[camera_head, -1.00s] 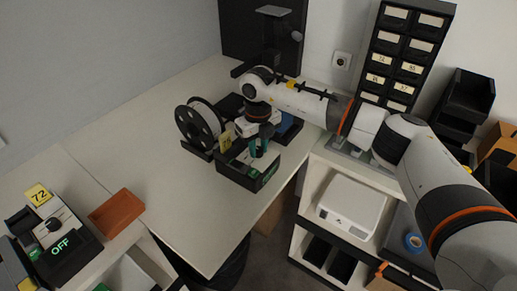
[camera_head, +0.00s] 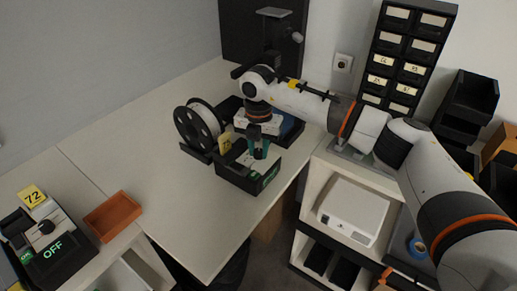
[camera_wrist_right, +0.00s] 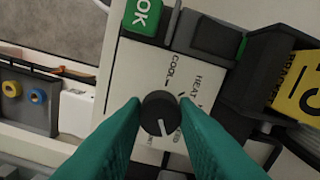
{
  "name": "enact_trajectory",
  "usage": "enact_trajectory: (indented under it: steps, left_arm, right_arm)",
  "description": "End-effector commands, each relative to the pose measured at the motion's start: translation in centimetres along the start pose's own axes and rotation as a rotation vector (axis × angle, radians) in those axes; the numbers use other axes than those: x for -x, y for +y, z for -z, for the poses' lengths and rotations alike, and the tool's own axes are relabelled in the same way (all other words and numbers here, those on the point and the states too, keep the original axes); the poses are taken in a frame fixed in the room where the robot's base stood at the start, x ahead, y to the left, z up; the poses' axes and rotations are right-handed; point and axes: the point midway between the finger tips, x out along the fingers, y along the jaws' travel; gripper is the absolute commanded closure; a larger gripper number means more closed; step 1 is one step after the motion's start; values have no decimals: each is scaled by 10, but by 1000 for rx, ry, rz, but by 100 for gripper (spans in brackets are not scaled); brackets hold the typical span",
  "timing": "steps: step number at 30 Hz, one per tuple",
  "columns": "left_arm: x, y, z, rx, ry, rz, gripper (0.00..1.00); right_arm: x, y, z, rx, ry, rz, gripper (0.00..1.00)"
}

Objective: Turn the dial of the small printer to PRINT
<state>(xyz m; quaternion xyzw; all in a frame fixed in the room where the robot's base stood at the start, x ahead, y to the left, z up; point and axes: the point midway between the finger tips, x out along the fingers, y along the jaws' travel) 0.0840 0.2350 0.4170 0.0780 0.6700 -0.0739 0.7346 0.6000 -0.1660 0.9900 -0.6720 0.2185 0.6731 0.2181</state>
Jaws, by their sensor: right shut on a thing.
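The small printer (camera_head: 238,180) stands on the white table in the head view, a dark box with a green-lit display (camera_head: 270,177) too small to read. My right gripper (camera_head: 259,152) is over its top from above. In the right wrist view, the gripper's green fingers (camera_wrist_right: 160,114) are shut on the black round dial (camera_wrist_right: 160,104). The dial's white mark points down and slightly right. COOL and HEAT show on the pale panel (camera_wrist_right: 135,80) above the dial. Labels beside and below it are partly covered by the fingers. A green OK key (camera_wrist_right: 143,14) is at the top. My left gripper is not in view.
A black spool (camera_head: 199,128) stands left of the printer, with a yellow tag (camera_head: 225,143) between. A second device showing OFF (camera_head: 53,249) and an orange tray (camera_head: 112,216) are at the left. The table between is clear. A drawer tower (camera_head: 405,60) stands behind my right arm.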

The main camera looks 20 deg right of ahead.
Motion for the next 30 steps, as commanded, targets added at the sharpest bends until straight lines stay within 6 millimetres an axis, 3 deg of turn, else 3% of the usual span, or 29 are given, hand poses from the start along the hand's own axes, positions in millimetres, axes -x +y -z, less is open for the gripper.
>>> enact_trajectory:
  steps: [15, 30]
  left_arm:
    - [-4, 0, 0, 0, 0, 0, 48]
    - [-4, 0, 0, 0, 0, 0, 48]
  right_arm:
    - [3, -1, 2, -420, 5, 6, 96]
    - [3, -1, 2, -560, 6, 7, 96]
